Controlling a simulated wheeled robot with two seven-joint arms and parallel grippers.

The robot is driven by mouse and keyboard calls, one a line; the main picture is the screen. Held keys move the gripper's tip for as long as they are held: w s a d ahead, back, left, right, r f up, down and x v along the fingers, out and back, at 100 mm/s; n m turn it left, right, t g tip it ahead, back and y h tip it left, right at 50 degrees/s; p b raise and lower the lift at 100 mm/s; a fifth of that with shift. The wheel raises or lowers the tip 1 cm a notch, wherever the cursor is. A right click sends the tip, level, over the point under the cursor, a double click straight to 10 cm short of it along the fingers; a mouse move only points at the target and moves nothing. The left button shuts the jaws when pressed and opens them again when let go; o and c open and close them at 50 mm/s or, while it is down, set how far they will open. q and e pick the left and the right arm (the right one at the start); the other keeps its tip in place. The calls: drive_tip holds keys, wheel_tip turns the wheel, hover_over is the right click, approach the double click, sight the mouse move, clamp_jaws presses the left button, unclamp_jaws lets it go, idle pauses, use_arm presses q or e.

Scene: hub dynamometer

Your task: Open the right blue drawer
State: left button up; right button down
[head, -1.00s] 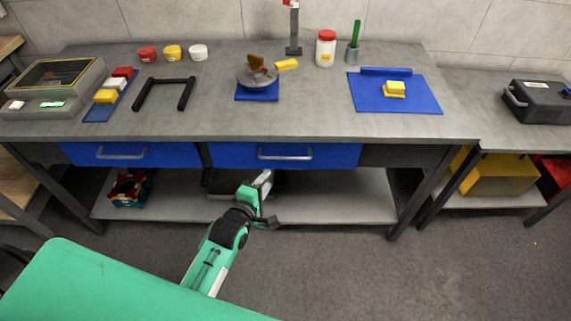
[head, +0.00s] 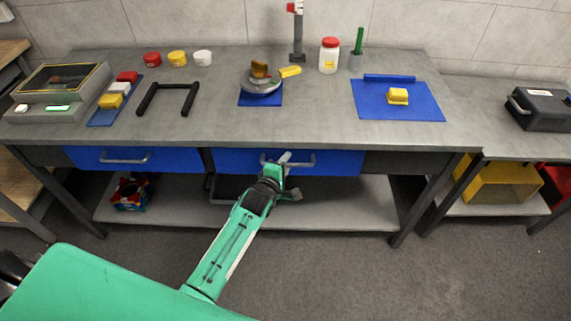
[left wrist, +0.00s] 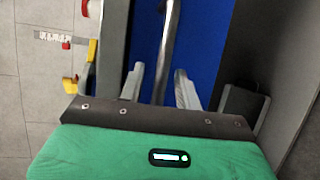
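The right blue drawer (head: 340,163) is under the bench top and looks shut. Its grey bar handle (head: 304,164) is on its front. My left gripper (head: 284,161) is at the drawer front, by the left to middle part of the handle. In the left wrist view, my left gripper (left wrist: 160,88) has its two fingers spread apart. The handle (left wrist: 167,45) runs between them there, with blue drawer front (left wrist: 205,40) behind it. I see no clear contact between fingers and handle. My right gripper is not in view.
The left blue drawer (head: 170,159) looks shut. On the bench top (head: 320,118) stand a turntable-like device (head: 262,85), a white jar (head: 329,57) and a blue mat (head: 375,105). A lower shelf (head: 340,205) carries a dark tray (head: 227,190). The floor in front is clear on the right.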

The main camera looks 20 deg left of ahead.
use_arm(q)
clamp_jaws()
drive_tip(key=shift+s, duration=0.1)
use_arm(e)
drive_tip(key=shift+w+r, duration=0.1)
